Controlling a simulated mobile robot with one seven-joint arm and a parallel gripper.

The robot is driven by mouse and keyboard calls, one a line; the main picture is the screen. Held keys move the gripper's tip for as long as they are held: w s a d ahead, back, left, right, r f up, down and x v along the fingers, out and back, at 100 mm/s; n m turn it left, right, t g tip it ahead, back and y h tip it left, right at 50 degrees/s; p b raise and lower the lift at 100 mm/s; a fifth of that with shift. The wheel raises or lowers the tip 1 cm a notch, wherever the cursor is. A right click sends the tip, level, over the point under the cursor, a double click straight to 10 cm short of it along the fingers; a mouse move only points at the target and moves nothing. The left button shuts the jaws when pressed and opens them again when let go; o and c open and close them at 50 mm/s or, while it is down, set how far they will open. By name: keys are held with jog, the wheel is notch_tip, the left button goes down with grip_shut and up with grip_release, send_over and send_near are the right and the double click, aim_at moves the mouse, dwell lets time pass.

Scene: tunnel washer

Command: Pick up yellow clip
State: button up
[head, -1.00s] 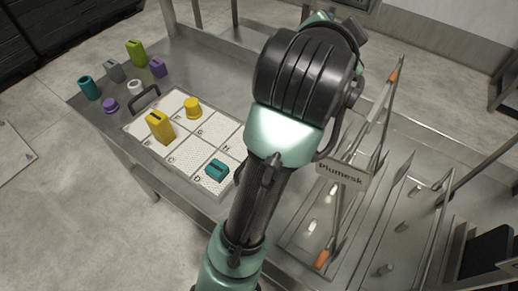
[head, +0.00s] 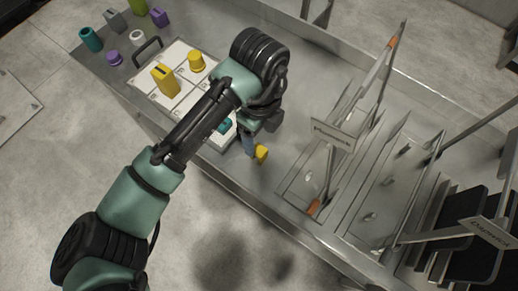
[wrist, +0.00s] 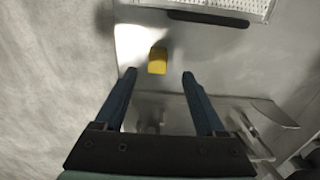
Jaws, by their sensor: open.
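A small yellow piece (head: 261,153), likely the yellow clip, lies on the steel table beyond the tray's near right end. It also shows in the wrist view (wrist: 157,60), just ahead of and roughly centred between my fingertips. My gripper (head: 249,145) is low over the table beside it in the head view. In the wrist view my gripper (wrist: 159,76) is open with nothing between its fingers. Two other yellow things stand on the tray: a tall slotted block (head: 165,81) and a round-topped piece (head: 196,61).
The white gridded tray (head: 184,47) has a black handle (wrist: 208,18) near the yellow piece. A teal piece (head: 226,125) is partly hidden by my arm. Teal, purple, white and grey pieces stand at the far left. A rack with a sign (head: 331,135) rises to the right.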

aim_at(258, 149)
notch_tip(258, 149, down, 7)
jog(key=shift+s+a+f, duration=0.1)
jog(key=shift+s+a, duration=0.05)
grip_shut()
dwell(0.6)
